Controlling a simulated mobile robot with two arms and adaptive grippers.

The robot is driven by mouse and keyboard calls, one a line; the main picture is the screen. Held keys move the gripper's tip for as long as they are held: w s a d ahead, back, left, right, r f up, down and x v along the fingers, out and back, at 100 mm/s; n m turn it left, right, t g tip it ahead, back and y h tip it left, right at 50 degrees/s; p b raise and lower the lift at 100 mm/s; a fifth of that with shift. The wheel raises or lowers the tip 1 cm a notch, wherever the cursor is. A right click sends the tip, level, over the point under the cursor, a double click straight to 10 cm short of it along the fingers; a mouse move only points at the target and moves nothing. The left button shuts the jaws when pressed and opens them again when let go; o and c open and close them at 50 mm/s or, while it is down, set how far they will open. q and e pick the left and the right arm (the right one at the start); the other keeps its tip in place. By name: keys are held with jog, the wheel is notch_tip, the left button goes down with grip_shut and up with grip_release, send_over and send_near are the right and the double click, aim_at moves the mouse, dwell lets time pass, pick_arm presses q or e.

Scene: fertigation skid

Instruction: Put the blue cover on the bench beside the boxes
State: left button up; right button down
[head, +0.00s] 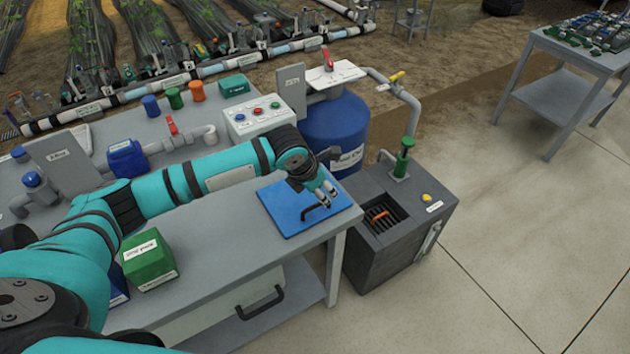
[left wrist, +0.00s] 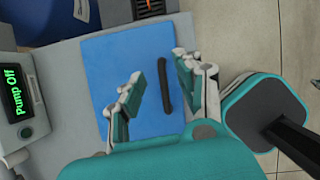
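The blue cover (head: 283,212) is a flat square plate with a bent black handle (head: 316,212). It appears to lie flat on the right end of the grey bench (head: 215,250). My left gripper (head: 327,193) is low over the cover. In the left wrist view the cover (left wrist: 100,65) lies below my open left gripper (left wrist: 158,88), with the black handle (left wrist: 164,85) between the spread fingers and no clear contact. A green box (head: 150,265) stands on the bench at the left, with a dark blue box (head: 118,287) partly hidden behind my arm. My right gripper is not in view.
A dark grey unit (head: 430,212) with an open top recess (head: 383,215) stands right of the bench. A control box (head: 258,115) and a blue tank (head: 335,125) are behind the cover. Bare bench top lies between the green box and the cover.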

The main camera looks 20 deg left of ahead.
pick_arm(q)
jog(key=v, duration=0.7)
